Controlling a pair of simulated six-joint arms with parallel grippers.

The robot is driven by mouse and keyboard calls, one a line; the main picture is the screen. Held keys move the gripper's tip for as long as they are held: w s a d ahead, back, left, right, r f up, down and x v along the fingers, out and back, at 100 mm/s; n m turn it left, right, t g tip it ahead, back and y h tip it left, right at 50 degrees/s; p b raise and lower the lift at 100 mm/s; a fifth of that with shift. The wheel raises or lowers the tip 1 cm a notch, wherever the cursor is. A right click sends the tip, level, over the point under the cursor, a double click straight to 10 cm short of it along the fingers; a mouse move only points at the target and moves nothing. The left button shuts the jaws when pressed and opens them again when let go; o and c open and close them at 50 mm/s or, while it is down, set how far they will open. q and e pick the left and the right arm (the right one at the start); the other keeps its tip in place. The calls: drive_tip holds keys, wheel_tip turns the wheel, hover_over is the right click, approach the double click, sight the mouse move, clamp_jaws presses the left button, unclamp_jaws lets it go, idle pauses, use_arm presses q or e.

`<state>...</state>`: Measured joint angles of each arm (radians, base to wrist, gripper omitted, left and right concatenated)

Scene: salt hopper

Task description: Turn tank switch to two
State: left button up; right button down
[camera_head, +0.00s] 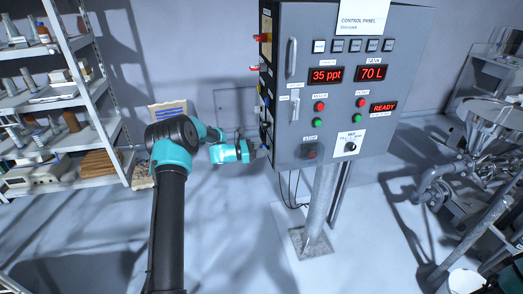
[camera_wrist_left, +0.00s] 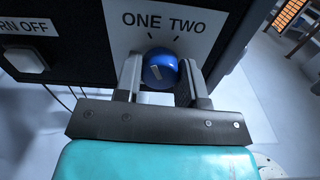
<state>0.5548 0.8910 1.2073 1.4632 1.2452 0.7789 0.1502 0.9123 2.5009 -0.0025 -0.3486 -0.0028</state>
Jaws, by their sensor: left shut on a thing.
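The tank switch is a blue round knob (camera_wrist_left: 160,70) under a white label (camera_wrist_left: 165,22) reading ONE TWO, in the left wrist view. My left gripper (camera_wrist_left: 161,82) is shut on the knob, one finger on each side of it. A small white mark shows on the knob's face; which number it points at I cannot tell. In the head view my left gripper (camera_head: 257,151) is at the left side face of the grey control panel (camera_head: 340,80). The knob is hard to make out there. My right gripper is not in view.
A white button (camera_wrist_left: 26,60) sits left of the knob in the wrist view. The panel stands on a metal post (camera_head: 320,205). Shelves (camera_head: 70,110) stand at the left, metal machinery (camera_head: 475,140) at the right. Floor between is mostly clear.

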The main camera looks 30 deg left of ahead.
use_arm(q)
drive_tip(key=m, duration=1.1)
idle(0.6)
drive_tip(key=o, duration=0.9)
drive_tip(key=shift+a, duration=0.15)
drive_tip(key=v, duration=1.7)
drive_tip(key=shift+s, duration=0.2)
